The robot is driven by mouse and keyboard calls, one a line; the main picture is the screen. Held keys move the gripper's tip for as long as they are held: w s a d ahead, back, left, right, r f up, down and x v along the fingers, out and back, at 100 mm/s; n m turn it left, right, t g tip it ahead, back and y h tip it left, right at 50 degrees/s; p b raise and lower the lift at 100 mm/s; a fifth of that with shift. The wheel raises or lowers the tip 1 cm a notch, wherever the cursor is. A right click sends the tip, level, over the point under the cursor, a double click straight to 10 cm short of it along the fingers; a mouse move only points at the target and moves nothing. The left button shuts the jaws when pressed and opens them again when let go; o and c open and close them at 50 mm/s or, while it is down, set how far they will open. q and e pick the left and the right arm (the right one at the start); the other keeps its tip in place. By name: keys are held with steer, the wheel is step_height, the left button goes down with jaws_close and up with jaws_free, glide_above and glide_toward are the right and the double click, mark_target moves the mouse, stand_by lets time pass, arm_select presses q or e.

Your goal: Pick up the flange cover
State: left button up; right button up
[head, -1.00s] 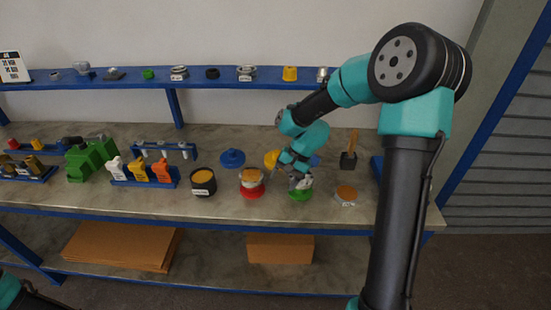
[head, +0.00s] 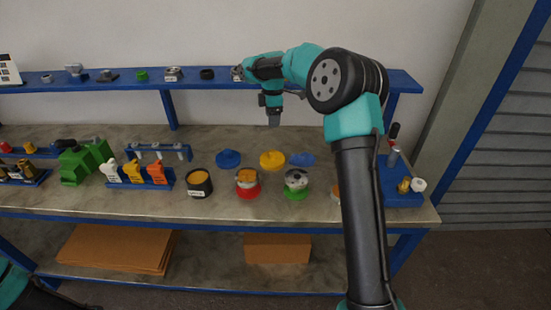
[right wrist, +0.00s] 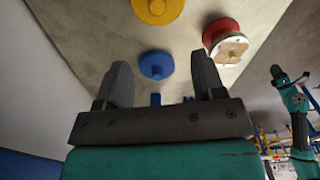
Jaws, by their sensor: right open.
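Three flat flange covers lie on the bench: a blue one (head: 228,159) at left, a yellow one (head: 272,160), and another blue one (head: 301,159) at right. Which one is meant, I cannot tell. My right gripper (head: 274,121) is open and empty, in the air above and behind the covers. In the right wrist view, the left blue cover (right wrist: 156,65) shows beyond the two open fingers (right wrist: 161,84), not touched. The yellow cover (right wrist: 157,9) is at the top edge there. My left gripper is not seen; only part of its arm shows.
A red-based vessel (head: 247,185) and a green-based vessel (head: 296,184) stand in front of the covers. A black pot (head: 199,184) is further left. A blue raised shelf (head: 220,85) runs behind, close to my right arm. A blue holder (head: 402,197) stands at right.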

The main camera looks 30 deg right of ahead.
mark_target(273, 151)
steer(key=shift+w+d+r+n, duration=0.15)
steer(key=shift+w+r+n, duration=0.1)
steer(key=shift+n, duration=0.05)
step_height(273, 151, down, 12)
steer(key=shift+f, duration=0.15)
stand_by(0.5)
steer(key=shift+s+f, duration=0.1)
steer(key=shift+f, duration=2.5)
